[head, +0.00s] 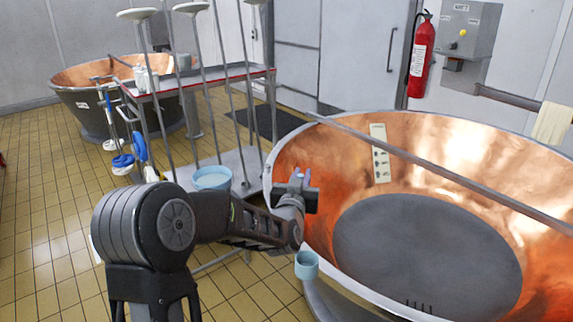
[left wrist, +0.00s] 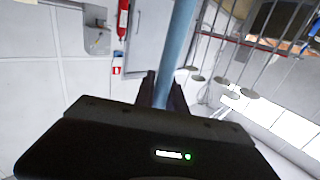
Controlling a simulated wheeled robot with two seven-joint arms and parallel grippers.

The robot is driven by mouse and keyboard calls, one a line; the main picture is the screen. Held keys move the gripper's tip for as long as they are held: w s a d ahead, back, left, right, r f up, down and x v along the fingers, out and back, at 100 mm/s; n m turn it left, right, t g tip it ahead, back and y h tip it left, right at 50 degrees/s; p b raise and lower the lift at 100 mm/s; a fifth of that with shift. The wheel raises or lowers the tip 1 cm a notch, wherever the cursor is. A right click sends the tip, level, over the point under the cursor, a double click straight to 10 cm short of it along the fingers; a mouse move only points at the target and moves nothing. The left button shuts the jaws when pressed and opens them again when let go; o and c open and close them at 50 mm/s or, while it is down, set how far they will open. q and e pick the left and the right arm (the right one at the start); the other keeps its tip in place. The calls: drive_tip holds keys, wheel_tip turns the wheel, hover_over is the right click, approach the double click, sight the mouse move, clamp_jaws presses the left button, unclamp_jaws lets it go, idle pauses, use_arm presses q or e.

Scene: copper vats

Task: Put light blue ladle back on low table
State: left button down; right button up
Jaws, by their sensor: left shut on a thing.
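My left gripper (head: 297,182) is over the near left rim of the large copper vat, shut on the light blue ladle. In the left wrist view the ladle's light blue handle (left wrist: 180,45) stands between the fingers (left wrist: 162,88). In the head view its light blue cup (head: 306,265) hangs below my wrist, beside the vat's outer rim; my arm hides much of the handle. My right gripper is out of view.
The copper vat (head: 480,150) fills the right, with a grey bar across it. Blue-headed brushes (head: 122,161) stand at the left. Tiled floor (head: 40,220) is clear at far left.

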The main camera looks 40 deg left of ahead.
use_arm(q)
drive_tip(key=s+d+f+m+h, duration=0.1)
drive_tip(key=d+f+h, duration=0.1)
drive_tip(key=d+f, duration=0.2)
drive_tip(key=s+d+f+m+t+h, duration=0.1)
drive_tip(key=d+f, duration=0.4)
drive_tip(key=d, duration=0.6)
drive_tip(key=s+d+f+m+h, duration=0.2)
drive_tip(key=d+f+h, duration=0.2)
drive_tip(key=d, duration=0.4)
drive_tip(key=shift+s+f, duration=0.35)
